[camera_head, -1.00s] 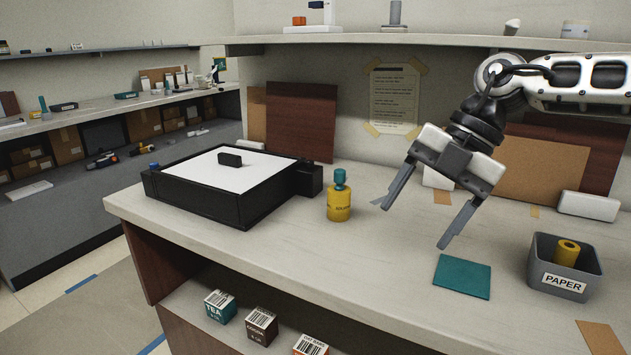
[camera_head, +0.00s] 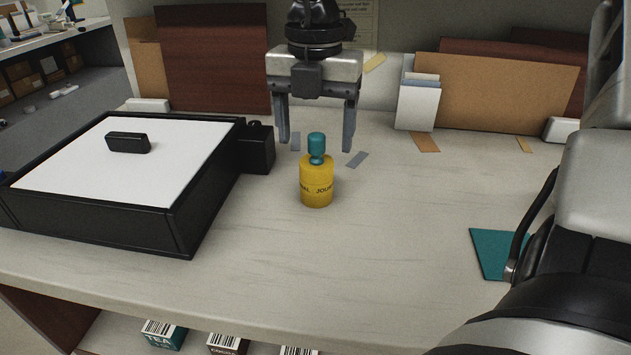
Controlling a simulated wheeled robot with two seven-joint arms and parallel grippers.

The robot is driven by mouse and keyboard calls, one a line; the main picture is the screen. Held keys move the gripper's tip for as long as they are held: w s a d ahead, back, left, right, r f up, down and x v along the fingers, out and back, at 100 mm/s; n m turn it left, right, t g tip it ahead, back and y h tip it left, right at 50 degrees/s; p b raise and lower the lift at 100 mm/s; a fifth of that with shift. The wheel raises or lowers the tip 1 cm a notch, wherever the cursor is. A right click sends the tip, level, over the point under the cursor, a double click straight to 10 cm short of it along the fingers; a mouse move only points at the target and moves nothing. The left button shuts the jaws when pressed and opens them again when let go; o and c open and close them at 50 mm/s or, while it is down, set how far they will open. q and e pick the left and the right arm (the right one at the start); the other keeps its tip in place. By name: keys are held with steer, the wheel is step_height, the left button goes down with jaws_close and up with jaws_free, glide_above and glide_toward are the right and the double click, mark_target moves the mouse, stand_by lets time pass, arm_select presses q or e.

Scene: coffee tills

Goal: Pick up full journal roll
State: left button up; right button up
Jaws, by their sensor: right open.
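The full journal roll (camera_head: 317,186) is a yellow cylinder with dark lettering and a teal knob (camera_head: 317,146) on top. It stands upright on the counter, just right of the black box with the white top. My right gripper (camera_head: 316,145) is open, pointing down, with one finger to the left and one to the right of the knob in the picture. Its fingertips appear at about knob height, and no contact with the roll shows. How far the fingers are in front of or behind the roll is hard to tell. My left gripper is not in view.
The black box (camera_head: 185,232) with a white top fills the counter's left side, a small black block (camera_head: 128,142) on it. A teal mat (camera_head: 490,254) lies at right, partly behind my arm. Boards and a white card holder (camera_head: 417,105) stand at the back. The counter front is clear.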

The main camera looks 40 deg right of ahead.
mark_target(317, 166)
steer(key=f, duration=0.6)
steer(key=shift+d+f, duration=0.2)
steer(key=shift+f, duration=0.1)
steer(key=c, duration=1.1)
